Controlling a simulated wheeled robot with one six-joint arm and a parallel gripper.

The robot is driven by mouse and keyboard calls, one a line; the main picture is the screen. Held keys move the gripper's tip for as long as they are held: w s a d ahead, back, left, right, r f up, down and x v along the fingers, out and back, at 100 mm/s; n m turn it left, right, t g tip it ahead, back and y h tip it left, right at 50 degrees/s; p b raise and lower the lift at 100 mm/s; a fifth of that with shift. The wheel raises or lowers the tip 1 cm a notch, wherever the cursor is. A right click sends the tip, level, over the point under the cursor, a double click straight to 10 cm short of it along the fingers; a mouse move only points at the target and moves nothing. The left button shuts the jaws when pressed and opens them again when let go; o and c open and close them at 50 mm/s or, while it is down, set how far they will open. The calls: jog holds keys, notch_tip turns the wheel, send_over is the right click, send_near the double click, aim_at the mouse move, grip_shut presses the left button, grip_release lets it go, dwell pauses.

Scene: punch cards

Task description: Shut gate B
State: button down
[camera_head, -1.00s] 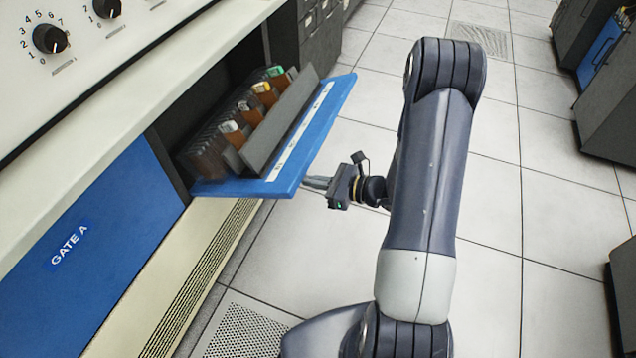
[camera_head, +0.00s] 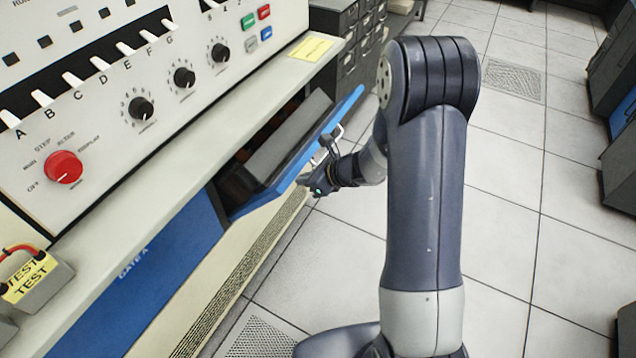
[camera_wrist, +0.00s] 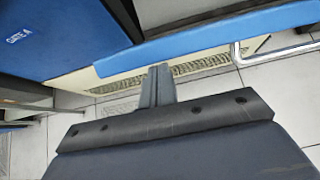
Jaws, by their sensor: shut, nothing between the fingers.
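The blue gate flap (camera_head: 290,165), which I take for gate B although no such label is readable, hangs tilted outward from the machine, partly open. A grey plate (camera_head: 285,140) stands behind it, and the card bay is mostly in shadow. A metal bar handle (camera_head: 338,133) is on its outer face and also shows in the wrist view (camera_wrist: 238,57). My gripper (camera_head: 303,181) is shut and empty, just outside the flap. In the wrist view my fingers (camera_wrist: 158,70) point at the flap's blue edge (camera_wrist: 200,37), left of the handle. I cannot tell whether they touch.
The blue gate A panel (camera_head: 150,270) is flush with the machine front, left of the flap. The cream control desk (camera_head: 170,165) overhangs above. Grey drawer cabinets (camera_head: 360,45) stand behind, and dark cabinets (camera_head: 618,150) at the right. The tiled floor (camera_head: 510,200) between is clear.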

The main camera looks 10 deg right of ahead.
jog(key=w+a+r+p, duration=0.1)
jog(key=a+r, duration=0.1)
jog(key=w+a+r+p, duration=0.3)
jog(key=a+r, duration=0.1)
jog(key=shift+w+a+p, duration=0.2)
jog(key=shift+w+p, duration=0.1)
jog(key=shift+w, duration=0.05)
jog(key=shift+w+a+r+p, duration=0.3)
jog(key=shift+w+a, duration=0.15)
jog(key=shift+a, duration=0.2)
